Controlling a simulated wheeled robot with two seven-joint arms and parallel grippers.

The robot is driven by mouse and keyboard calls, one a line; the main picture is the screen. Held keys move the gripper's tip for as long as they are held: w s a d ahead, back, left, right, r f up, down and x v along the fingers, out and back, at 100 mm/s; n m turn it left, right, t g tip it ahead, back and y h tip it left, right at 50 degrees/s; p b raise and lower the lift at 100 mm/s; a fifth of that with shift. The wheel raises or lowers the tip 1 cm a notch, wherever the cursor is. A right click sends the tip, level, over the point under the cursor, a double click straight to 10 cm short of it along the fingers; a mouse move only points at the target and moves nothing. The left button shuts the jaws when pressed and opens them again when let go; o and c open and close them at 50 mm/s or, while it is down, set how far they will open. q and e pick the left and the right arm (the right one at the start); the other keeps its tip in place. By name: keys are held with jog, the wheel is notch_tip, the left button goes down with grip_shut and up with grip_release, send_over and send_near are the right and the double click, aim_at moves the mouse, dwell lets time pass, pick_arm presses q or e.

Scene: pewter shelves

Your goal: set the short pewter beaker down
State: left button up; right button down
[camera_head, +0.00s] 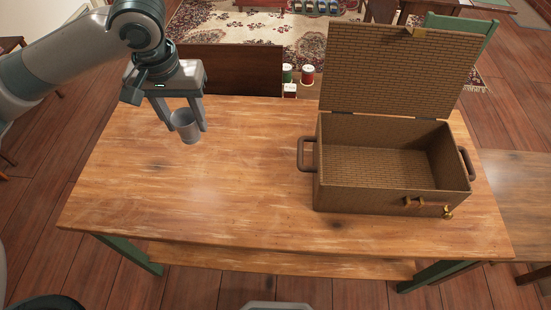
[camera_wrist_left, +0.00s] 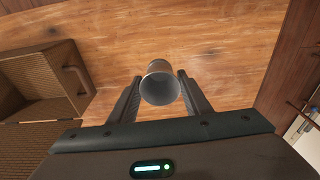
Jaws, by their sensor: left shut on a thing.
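The short pewter beaker (camera_head: 187,129) is a small grey metal cup over the left back part of the wooden table (camera_head: 220,200). My left gripper (camera_head: 187,122) comes down from above and is shut on the beaker, one finger on each side. In the left wrist view the beaker (camera_wrist_left: 160,84) sits between the two fingertips (camera_wrist_left: 158,90), its round open mouth facing the camera. I cannot tell whether its base touches the table. My right gripper is not in view.
An open wicker basket (camera_head: 345,202) with a raised lid (camera_head: 395,70) and side handles stands on the right half of the table. The table's left, middle and front are clear. A dark chair back (camera_head: 235,68) and small cans (camera_head: 308,75) are beyond the back edge.

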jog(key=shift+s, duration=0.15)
